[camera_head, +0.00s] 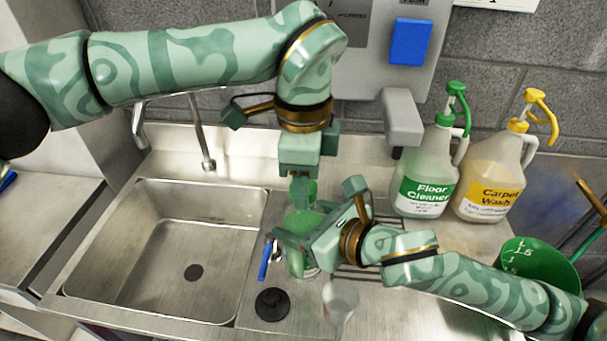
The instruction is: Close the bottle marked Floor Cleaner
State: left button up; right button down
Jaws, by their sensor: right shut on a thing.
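A large white jug with a green "Floor Cleaner" label (425,196) stands upright at the back right; a green pump head (456,97) with a hose sits on its top. My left gripper (303,183) points down over the drainboard, just above a small green object (300,222), possibly a bottle top. A green piece shows at its fingertips; whether its jaws are open is hidden. My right gripper (293,249) reaches in from the right and is shut on what looks like this green-topped item, mostly hidden by the gripper. No label on it is visible.
A yellow-pump "Carpet Wash" jug (490,185) stands right of the Floor Cleaner jug. A green measuring bucket (540,265) is at the right. A black round stopper-like piece (272,304) and a clear object (340,297) lie in front. The sink (165,250) is empty at left.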

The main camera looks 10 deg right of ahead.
pick_arm(q)
jog(key=c, duration=0.5)
